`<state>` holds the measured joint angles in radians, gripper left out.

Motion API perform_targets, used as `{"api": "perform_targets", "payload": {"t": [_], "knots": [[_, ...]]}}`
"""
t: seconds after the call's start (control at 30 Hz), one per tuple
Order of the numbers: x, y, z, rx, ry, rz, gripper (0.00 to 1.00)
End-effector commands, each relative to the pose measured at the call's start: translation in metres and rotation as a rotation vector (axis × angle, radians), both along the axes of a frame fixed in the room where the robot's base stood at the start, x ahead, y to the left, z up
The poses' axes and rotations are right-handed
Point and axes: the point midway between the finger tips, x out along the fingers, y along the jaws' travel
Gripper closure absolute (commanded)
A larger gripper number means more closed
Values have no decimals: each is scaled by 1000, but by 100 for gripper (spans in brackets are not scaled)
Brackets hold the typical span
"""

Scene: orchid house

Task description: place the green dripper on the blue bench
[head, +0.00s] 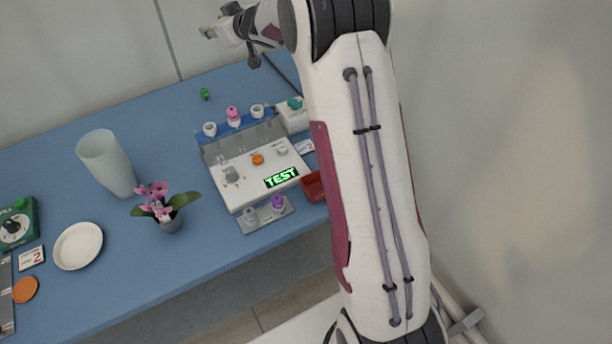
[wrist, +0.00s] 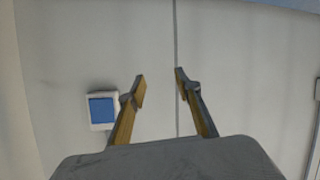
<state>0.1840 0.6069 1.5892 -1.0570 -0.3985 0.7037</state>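A small green piece, which looks like the green dripper (head: 204,94), lies on the blue bench (head: 130,110) near its back edge in the head view. It stands apart from the white test unit. My gripper (wrist: 160,77) is open and empty in the wrist view, with its two fingers apart and facing a pale wall. In the head view my gripper (head: 228,32) is at the top, above and behind the bench's back edge. The dripper and the bench do not show in the wrist view.
A white test unit (head: 257,172) with a lit TEST display stands right of the bench's middle. A tall pale cup (head: 107,163), a potted pink orchid (head: 166,209), a white dish (head: 78,246) and a green dial box (head: 19,223) stand left. Bare bench surrounds the green piece.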

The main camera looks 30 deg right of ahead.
Motion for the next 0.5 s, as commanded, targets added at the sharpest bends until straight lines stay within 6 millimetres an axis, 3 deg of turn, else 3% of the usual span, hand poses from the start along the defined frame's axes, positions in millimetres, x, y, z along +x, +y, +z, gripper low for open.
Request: {"api": "perform_targets", "payload": {"t": [0.2, 0.5], "knots": [[-31, -12, 43, -33, 7, -99, 66], [-87, -24, 83, -64, 50, -222, 66]]}}
